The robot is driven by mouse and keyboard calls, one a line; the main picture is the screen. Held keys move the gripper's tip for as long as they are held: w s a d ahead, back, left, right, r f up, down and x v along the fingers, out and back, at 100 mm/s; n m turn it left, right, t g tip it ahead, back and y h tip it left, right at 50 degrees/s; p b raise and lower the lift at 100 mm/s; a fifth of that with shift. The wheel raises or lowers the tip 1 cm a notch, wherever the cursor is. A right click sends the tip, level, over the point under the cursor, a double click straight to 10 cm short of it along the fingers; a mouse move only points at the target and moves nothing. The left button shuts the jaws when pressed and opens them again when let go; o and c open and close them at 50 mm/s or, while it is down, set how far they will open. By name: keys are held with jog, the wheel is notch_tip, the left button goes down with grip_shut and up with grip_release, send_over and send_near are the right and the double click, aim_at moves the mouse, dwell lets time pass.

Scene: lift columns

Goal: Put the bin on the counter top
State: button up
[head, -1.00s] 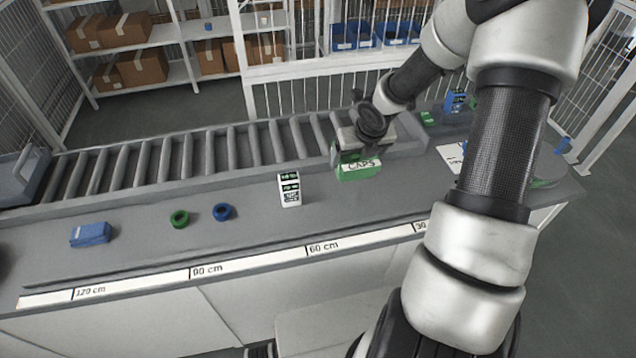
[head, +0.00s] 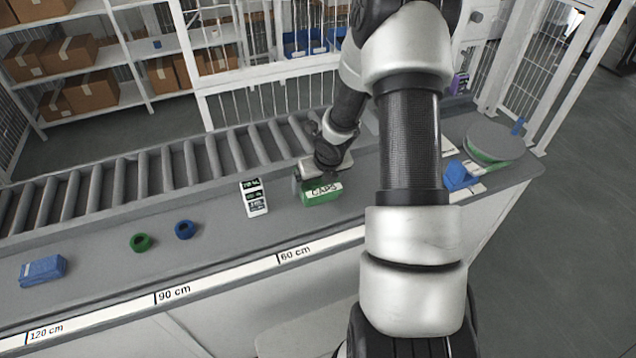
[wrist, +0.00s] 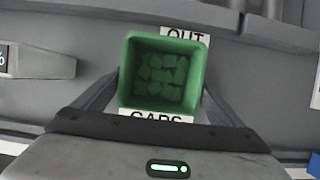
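The green bin (head: 322,193), with a white CAPS label, is at the grey counter top (head: 215,255), right of a white-and-black box. In the wrist view the bin (wrist: 124,75) is seen from above, upright, with several green pieces inside. My gripper (head: 318,172) is above it. In the wrist view the two fingers of my gripper (wrist: 161,85) lie against the bin's left and right sides. A white OUT label shows just beyond the bin. I cannot tell whether the bin's base touches the counter.
A white-and-black box (head: 254,197), blue ring (head: 184,230), green ring (head: 141,242) and blue package (head: 43,270) lie to the left. A roller conveyor (head: 150,172) runs behind. A blue bin (head: 459,176) and a round grey disc (head: 494,137) are at the right end.

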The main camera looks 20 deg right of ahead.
jog(key=shift+o, duration=0.6)
jog(key=shift+r, duration=0.3)
jog(key=p+v, duration=0.4)
jog(key=v, duration=0.7)
jog(key=shift+s+r, duration=0.2)
jog(key=shift+s, duration=0.05)
